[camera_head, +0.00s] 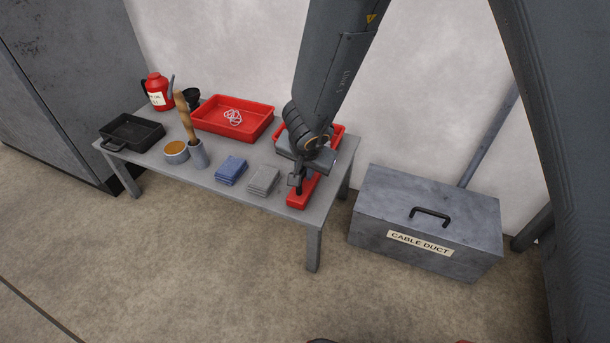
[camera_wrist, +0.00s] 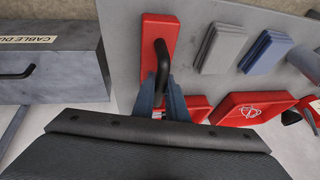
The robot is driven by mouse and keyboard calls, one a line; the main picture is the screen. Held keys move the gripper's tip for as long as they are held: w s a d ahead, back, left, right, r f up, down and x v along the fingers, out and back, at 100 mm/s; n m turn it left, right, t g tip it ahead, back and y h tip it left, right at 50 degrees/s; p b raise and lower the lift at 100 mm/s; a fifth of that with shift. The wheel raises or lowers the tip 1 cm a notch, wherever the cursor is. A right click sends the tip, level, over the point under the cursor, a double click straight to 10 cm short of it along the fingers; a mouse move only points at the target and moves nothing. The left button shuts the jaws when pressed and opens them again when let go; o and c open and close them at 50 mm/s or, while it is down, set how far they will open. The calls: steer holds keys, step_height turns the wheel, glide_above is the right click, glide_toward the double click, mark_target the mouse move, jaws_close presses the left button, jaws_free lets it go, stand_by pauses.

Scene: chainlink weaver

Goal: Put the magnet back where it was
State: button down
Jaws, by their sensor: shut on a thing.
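The magnet (camera_head: 301,194) is a red oblong block with a black handle, at the right front corner of the grey table. It also shows in the wrist view (camera_wrist: 157,38), where its black handle (camera_wrist: 162,62) rises between my fingers. My gripper (camera_head: 297,183) is shut on the handle from above, as the wrist view also shows (camera_wrist: 166,84). The block is on or just above the tabletop; I cannot tell which. The lower part of the handle is partly hidden in the head view.
A red tray (camera_head: 338,133) stands behind my gripper, partly hidden. Another red tray (camera_head: 207,124) holds pale links. Grey cloths (camera_head: 263,180), blue cloths (camera_head: 230,170), a black tray (camera_head: 133,133) and a red can (camera_head: 156,92) share the table (camera_head: 190,183). A cable duct box (camera_head: 425,220) stands right.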

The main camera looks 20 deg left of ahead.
stand_by(0.3)
steer(key=shift+f, duration=0.2)
steer(key=c, duration=1.8)
jaws_free()
steer(key=shift+o, duration=0.2)
steer(key=shift+r, duration=0.1)
